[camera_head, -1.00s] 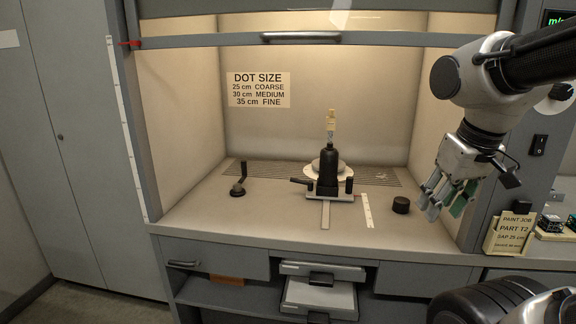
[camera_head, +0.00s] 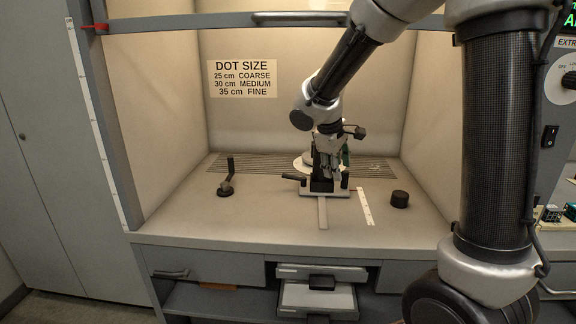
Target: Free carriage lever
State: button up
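The carriage (camera_head: 311,194) sits on a pale rail (camera_head: 323,214) that runs toward the front edge of the bench inside the hood. A black lever (camera_head: 292,177) sticks out to the left of the carriage, and a dark upright post stands at its right side. My gripper (camera_head: 330,170) points down over the carriage, in front of the white round plate (camera_head: 303,164). Its fingers overlap the dark body on the carriage, and contact cannot be made out. The bottle-like body and its tan top are mostly hidden behind my gripper and arm.
A black crank (camera_head: 227,180) stands on the bench at left. A black cylinder (camera_head: 399,199) stands at right, beside a white ruler strip (camera_head: 364,206). The raised sash bar (camera_head: 240,21) crosses above, with my arm passing it. The front left bench is clear.

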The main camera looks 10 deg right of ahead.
aim_at(292, 176)
jog(key=w+a+f+n+t+y, duration=0.1)
jog(key=w+a+f+n+t, duration=0.3)
jog(key=w+a, duration=0.75)
jog(key=shift+n+g, duration=0.6)
jog(key=x, duration=0.6)
jog(key=d+x, duration=0.1)
jog(key=x, duration=0.1)
jog(key=shift+w, duration=0.5)
jog(key=shift+w+d+f, duration=0.1)
jog(key=shift+f, duration=0.2)
grip_shut()
